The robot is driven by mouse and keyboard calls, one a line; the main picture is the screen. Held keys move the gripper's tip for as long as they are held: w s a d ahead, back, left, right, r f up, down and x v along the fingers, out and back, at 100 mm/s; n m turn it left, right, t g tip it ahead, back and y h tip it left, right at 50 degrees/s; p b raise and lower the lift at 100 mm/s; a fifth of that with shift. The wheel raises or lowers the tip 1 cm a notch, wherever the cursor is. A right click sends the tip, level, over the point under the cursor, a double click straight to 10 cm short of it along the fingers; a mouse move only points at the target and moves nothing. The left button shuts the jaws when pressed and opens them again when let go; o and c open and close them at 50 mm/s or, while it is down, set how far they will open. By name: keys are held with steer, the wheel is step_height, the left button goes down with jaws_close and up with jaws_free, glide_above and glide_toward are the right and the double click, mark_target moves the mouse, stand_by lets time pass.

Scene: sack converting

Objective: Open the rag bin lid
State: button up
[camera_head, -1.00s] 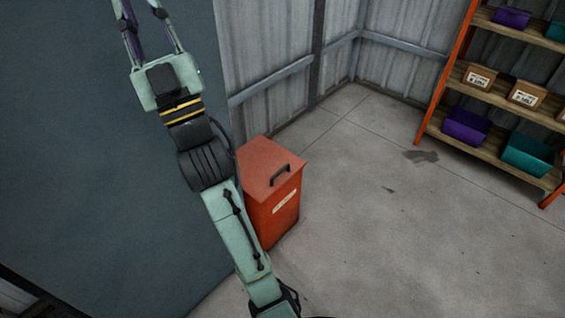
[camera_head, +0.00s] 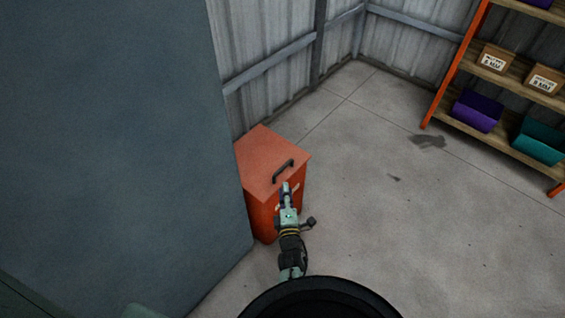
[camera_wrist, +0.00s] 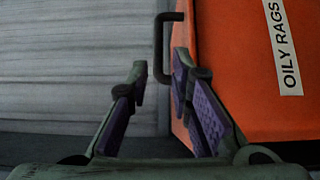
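The rag bin (camera_head: 262,208) is an orange-red box standing on the floor against the large grey-blue panel. Its lid (camera_head: 262,158) lies flat on top, shut, with a black handle (camera_head: 283,171) near the front edge. In the wrist view the bin's front (camera_wrist: 240,60) shows an "OILY RAGS" label (camera_wrist: 283,45), and the handle (camera_wrist: 160,50) stands out from the lid edge. My gripper (camera_head: 287,186) is in front of the bin, just below the handle. In the wrist view my gripper (camera_wrist: 156,75) is open, its purple-padded fingers apart, with the handle just beyond the fingertips and nothing visibly held.
A large grey-blue panel (camera_head: 110,130) stands close on the bin's left. A corrugated wall (camera_head: 265,50) is behind it. A shelf rack (camera_head: 500,145) with bins and boxes stands at the right. The concrete floor (camera_head: 400,230) between is clear.

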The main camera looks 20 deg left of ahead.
mark_target(283, 166)
steer(key=b+x, duration=0.3)
steer(key=x, duration=0.7)
steer(key=shift+w+a, duration=0.15)
jaws_close()
stand_by(0.4)
